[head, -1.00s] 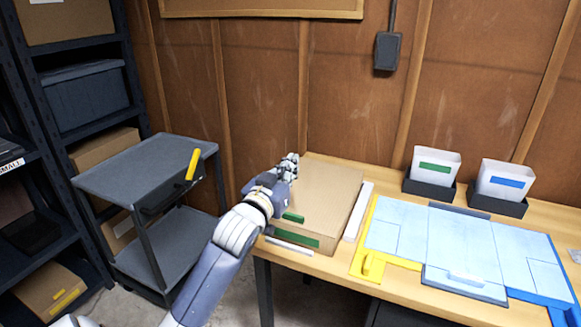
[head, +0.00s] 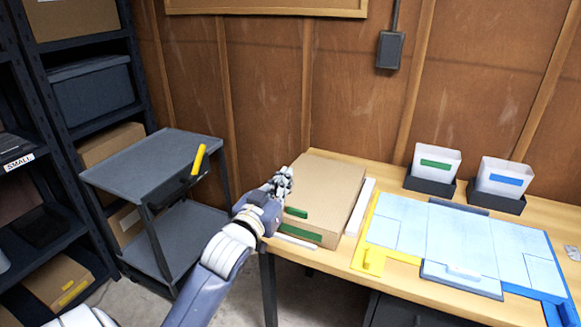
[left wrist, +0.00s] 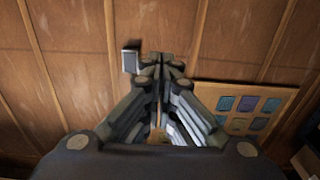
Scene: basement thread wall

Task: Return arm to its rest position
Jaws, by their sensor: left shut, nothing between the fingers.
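My left arm comes in from the bottom left in the head view. Its gripper (head: 284,180) is at the left edge of the cardboard box, in front of it as the camera sees it; I cannot tell whether they touch. In the left wrist view the gripper's fingers (left wrist: 162,68) meet at the tips with nothing between them, and they point toward the wooden wall. My right gripper is not in view.
The cardboard box (head: 325,185) with green labels sits on the workbench's left end. A blue panelled board (head: 455,243) and two white bins (head: 436,160) (head: 503,178) are to its right. A grey cart (head: 150,165) with a yellow handle and dark shelving (head: 60,200) stand left.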

